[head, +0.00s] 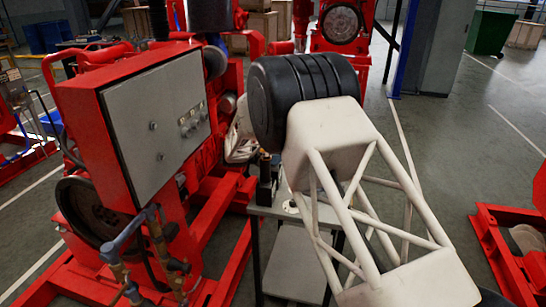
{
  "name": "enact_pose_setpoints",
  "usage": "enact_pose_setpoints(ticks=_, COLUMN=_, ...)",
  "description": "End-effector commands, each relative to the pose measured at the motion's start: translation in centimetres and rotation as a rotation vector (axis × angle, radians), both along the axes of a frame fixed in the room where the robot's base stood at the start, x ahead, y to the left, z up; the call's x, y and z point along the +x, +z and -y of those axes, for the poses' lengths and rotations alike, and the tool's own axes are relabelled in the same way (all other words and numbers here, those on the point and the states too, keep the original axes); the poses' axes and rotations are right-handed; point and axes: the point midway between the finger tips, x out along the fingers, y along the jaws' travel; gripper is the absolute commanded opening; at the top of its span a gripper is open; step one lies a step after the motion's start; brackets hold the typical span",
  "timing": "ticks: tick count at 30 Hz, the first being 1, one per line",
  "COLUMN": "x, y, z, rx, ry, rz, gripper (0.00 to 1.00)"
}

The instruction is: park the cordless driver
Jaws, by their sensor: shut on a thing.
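My own white lattice arm and its big black joint fill the middle of the head view and hide much of what lies behind. A pale part of my arm shows left of the black joint, beside the red engine set. My gripper's fingers are not visible. I cannot make out the cordless driver. A small dark upright object (265,181) with a brownish top stands at the back left of a grey stand (262,211). I cannot tell whether it is a holder or part of the driver.
A red pumpset with a grey control panel (160,120) stands close on the left, its red base frame (232,262) reaching the stand. Another red frame (510,250) is at the right edge. A green bin (489,33) stands far right. Open floor (450,150) lies right of my arm.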

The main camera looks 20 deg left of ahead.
Motion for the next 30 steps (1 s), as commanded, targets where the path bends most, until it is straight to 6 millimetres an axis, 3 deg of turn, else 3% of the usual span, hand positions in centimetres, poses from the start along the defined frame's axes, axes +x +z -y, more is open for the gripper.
enact_pose_setpoints(ticks=14, x=0.02, y=-0.52, z=-0.02, rx=0.000, ry=0.001, rz=0.002, gripper=0.00)
enact_pose_setpoints(ticks=15, x=0.03, y=-0.50, z=-0.01, rx=0.001, ry=0.000, rz=0.002, gripper=0.46)
enact_pose_setpoints(ticks=20, x=0.01, y=-0.54, z=0.00, rx=0.001, ry=0.000, rz=0.001, gripper=0.71)
enact_pose_setpoints(ticks=30, x=-0.10, y=-0.65, z=-0.06, rx=-0.001, ry=0.000, rz=-0.001, gripper=0.71)
